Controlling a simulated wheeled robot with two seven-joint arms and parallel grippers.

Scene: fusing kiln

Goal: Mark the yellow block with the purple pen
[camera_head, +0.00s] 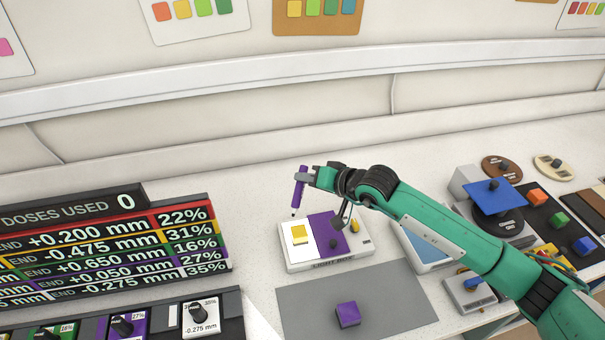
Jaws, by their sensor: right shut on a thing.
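The purple pen (300,187) is upright with a slight tilt, its dark tip pointing down. My right gripper (308,175) is shut on the pen and holds it just behind and above the yellow block. The yellow block (299,233) sits on the white, lit part of the light box (326,266). The pen tip looks close to the light box's back edge; I cannot tell if it touches anything. A purple sheet (325,226) covers the middle of the light box. My left gripper is not in view.
A purple block (347,314) lies on a grey mat (398,297) in front of the light box. A dose board (115,245) and a row of dark knobs (122,326) stand left. Colored blocks (559,219) lie on a black strip at right. The counter behind the light box is clear.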

